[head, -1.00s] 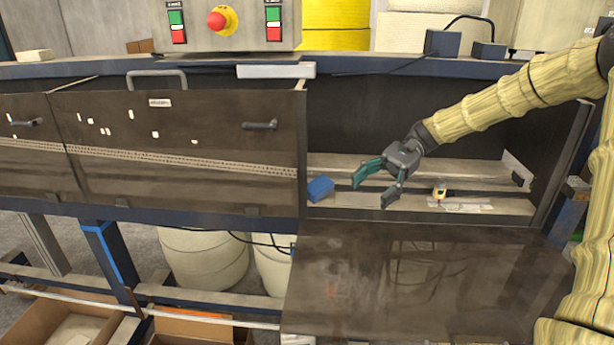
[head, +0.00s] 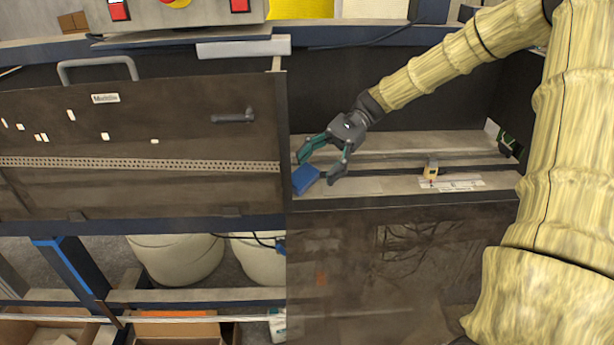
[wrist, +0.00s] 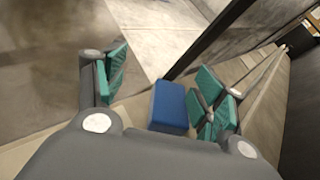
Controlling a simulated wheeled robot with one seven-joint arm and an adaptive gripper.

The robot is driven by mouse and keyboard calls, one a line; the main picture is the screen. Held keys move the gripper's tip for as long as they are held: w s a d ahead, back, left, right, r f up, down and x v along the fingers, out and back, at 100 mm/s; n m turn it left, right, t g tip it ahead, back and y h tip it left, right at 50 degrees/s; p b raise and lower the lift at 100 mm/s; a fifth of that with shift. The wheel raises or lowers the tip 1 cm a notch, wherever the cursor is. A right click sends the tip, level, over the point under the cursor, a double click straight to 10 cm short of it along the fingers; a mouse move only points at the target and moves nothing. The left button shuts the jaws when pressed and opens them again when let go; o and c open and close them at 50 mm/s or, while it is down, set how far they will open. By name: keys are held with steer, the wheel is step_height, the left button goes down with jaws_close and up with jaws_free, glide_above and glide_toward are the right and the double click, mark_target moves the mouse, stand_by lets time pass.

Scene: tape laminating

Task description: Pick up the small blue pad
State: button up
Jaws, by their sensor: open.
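The small blue pad (head: 305,179) is a blue block lying at the left end of the ledge inside the open machine bay, close to the dark door's edge. It also shows in the wrist view (wrist: 169,107), between the two green-padded fingers and nearer the right one. My gripper (head: 320,166) is open and empty, with its fingers spread just above and around the pad in the head view. I cannot tell whether a finger touches the pad.
A dark hinged door (head: 140,150) stands directly left of the pad. A lowered dark panel (head: 390,265) lies in front. The middle of the ledge is clear.

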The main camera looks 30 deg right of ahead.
mark_target(296, 181)
steer(key=w+a+f, duration=0.1)
steer(key=w+a+f+p, duration=0.1)
steer(key=w, duration=0.1)
steer(key=w+f+p, duration=0.1)
steer(key=f, duration=0.1)
steer(key=shift+w+a, duration=0.25)
steer(key=shift+a, duration=0.15)
steer(key=s+a, duration=0.1)
steer(key=s, duration=0.2)
steer(key=shift+a, duration=0.35)
steer(key=shift+w+a, duration=0.1)
steer(key=shift+a, duration=0.05)
steer(key=shift+w+f, duration=0.35)
steer(key=shift+w, duration=0.3)
steer(key=shift+c, duration=0.2)
steer(key=shift+s+r, duration=0.15)
steer(key=shift+s, duration=0.15)
steer(key=c, duration=0.7)
steer(key=shift+w, duration=0.1)
steer(key=shift+c, duration=1.2)
